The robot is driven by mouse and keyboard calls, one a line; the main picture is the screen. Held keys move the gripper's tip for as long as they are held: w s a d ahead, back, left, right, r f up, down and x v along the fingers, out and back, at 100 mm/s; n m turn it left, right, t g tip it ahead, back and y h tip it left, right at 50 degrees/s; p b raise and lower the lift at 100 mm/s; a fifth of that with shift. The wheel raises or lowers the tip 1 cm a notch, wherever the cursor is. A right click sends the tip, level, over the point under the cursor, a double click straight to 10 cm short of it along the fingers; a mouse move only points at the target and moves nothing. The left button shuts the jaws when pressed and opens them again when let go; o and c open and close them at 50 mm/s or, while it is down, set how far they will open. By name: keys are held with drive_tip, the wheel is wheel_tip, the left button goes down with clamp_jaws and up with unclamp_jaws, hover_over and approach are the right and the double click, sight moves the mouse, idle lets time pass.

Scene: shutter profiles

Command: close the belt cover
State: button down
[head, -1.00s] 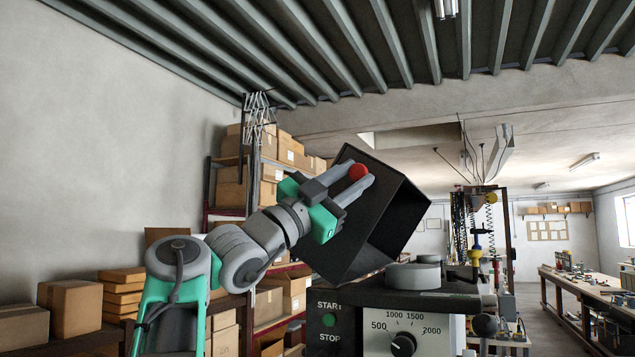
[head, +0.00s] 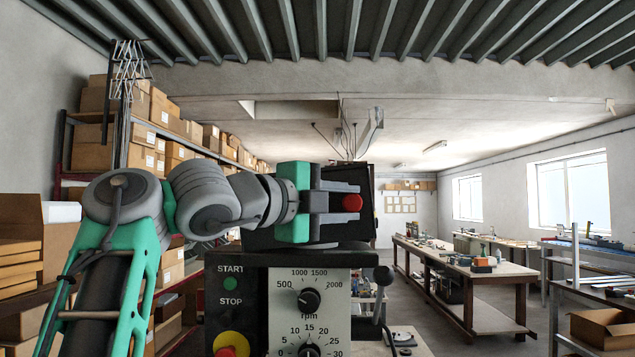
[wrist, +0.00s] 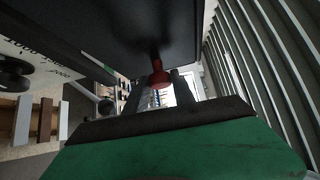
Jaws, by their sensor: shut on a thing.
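The black belt cover (head: 364,228) sits on top of the machine, turned down much lower than before. Most of its front is hidden behind my gripper and arm in the head view. In the wrist view the cover (wrist: 130,25) fills the top. Its red knob (head: 352,202) sticks out toward me; it also shows in the wrist view (wrist: 159,79). My gripper (head: 345,203) is at the cover, shut on the red knob, with a finger on either side. Whether the cover touches the machine top all round cannot be seen.
The machine's control panel (head: 308,308), with start and stop buttons and rpm dials, stands below the cover. A black ball-ended lever (head: 383,276) is at its right. Boxed shelves are at left, workbenches (head: 470,285) at right.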

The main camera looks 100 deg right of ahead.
drive_tip(key=shift+s+f+m+t, duration=0.2)
drive_tip(key=shift+s+f+t, duration=0.05)
drive_tip(key=shift+f, duration=0.35)
drive_tip(key=shift+s+f+m+t, duration=0.2)
drive_tip(key=shift+f+t, duration=0.05)
drive_tip(key=shift+f, duration=0.35)
drive_tip(key=shift+f+y, duration=0.1)
drive_tip(key=shift+y, duration=0.2)
drive_tip(key=c, duration=1.1)
unclamp_jaws()
drive_tip(key=v, duration=0.7)
drive_tip(key=shift+w+a, duration=0.3)
